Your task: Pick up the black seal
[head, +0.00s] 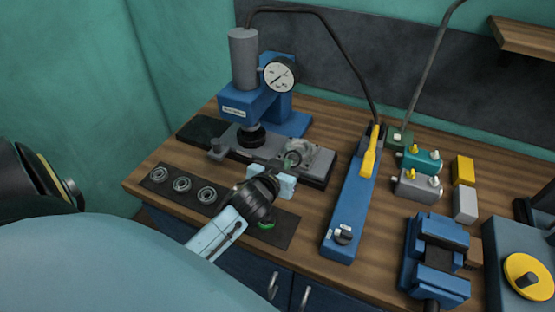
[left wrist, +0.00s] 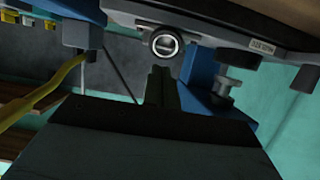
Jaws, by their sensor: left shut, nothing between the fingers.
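My left gripper (head: 290,168) is shut and empty, at the grey round housing (head: 314,155) on the press base. It also shows in the left wrist view (left wrist: 162,85) as two dark fingers pressed together. Just beyond their tips there is a round opening with a dark rim and a pale inner ring (left wrist: 165,43). I cannot tell whether this dark rim is the black seal. I pick out no separate black seal in the head view; my left wrist and gripper cover part of the dark mat (head: 284,232). My right gripper does not show.
Several grey rings (head: 182,184) lie on the mat's left part. A blue press (head: 283,112) with a gauge stands behind. A blue pump with a yellow lever (head: 350,200) stands to the right. Further right are a blue vice (head: 437,245) and small blocks (head: 464,171).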

